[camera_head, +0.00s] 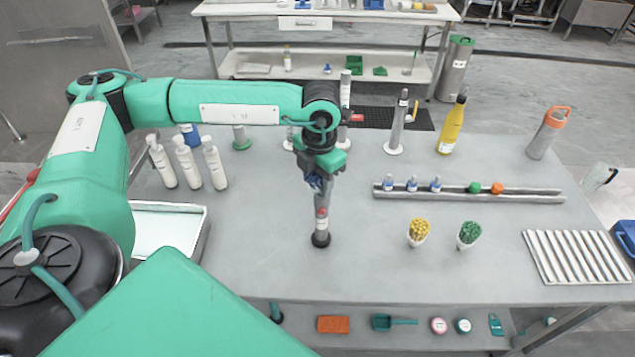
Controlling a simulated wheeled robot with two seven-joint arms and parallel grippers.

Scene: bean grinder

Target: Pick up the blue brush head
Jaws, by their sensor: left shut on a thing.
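My left gripper (318,178) points down at the middle of the table. It is shut on the upper part of a grey cylinder (321,212) with a red mark and a black base. The cylinder is upright, its base at or close to the tabletop; I cannot tell if it touches. A small dark blue piece shows at the gripper, but its shape is unclear. Several small pieces sit on a metal rail (540,196) to the right; the blue ones (412,184) are at its left end. I cannot tell which is the brush head. My right gripper is not in view.
White bottles (188,163) and a white tray (168,228) are at the left. Yellow (417,232) and green (468,235) bundles in cups stand right of the cylinder. A yellow bottle (452,126) stands behind the rail, a ridged rack (577,257) at right. The front middle is clear.

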